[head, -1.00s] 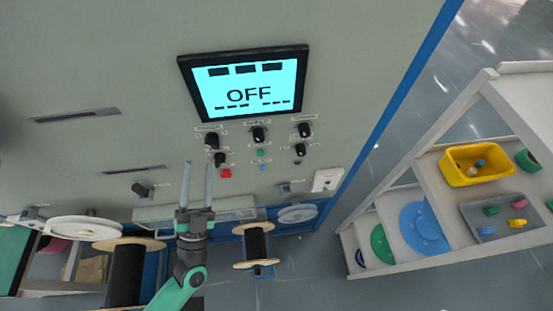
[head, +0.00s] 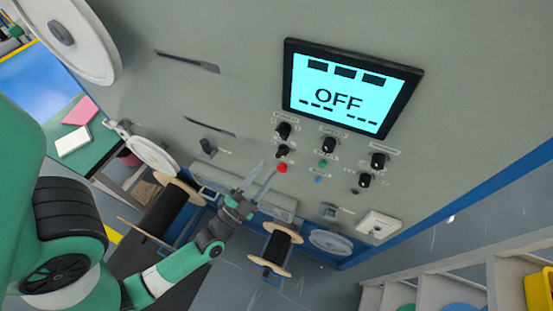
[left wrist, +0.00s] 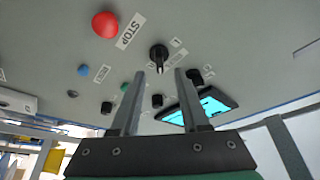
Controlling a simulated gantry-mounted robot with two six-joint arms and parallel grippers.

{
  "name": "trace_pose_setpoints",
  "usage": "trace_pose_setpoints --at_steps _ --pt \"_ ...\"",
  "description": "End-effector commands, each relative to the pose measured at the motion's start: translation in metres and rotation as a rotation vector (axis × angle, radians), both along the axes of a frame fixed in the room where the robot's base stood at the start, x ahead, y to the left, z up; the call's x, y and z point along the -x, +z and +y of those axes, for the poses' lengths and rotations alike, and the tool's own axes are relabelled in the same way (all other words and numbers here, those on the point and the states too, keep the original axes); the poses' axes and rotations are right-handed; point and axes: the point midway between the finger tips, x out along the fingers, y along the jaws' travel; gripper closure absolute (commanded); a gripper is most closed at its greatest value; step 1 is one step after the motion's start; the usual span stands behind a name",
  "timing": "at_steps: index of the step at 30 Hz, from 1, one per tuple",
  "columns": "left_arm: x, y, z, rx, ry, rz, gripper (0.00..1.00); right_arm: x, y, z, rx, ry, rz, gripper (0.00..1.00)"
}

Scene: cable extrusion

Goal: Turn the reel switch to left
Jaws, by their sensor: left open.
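The grey machine panel has several black rotary knobs below its screen. Their labels are too small to read in the head view, so I cannot tell which is the reel switch. My left gripper (head: 269,167) is open and empty, its fingers pointing at the panel beside the red button (head: 282,168). In the left wrist view a black knob (left wrist: 158,54) with a "1" mark shows just beyond and between the open fingertips (left wrist: 159,73), apparently untouched. It seems to be the head-view knob (head: 282,152) above the red button. My right gripper is out of view.
The screen (head: 345,88) reads OFF. The red STOP button (left wrist: 105,25) lies close to the knob, with a blue button (left wrist: 84,70) and green button (left wrist: 125,87) nearby. Black cable reels (head: 278,247) stand below the panel. A shelf (head: 440,285) is at lower right.

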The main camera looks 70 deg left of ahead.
Motion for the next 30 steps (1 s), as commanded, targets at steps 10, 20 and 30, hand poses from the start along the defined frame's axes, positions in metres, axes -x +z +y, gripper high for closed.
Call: trace_pose_setpoints --at_steps 10,20,30 --pt "-0.040 0.013 0.024 0.000 -0.002 0.001 0.55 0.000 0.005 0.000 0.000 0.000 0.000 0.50" --pt "-0.041 0.013 0.025 0.001 -0.002 0.001 0.69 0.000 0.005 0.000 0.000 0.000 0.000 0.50" --pt "-0.041 0.013 0.025 0.000 -0.002 0.001 1.00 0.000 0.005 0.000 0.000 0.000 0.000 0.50"
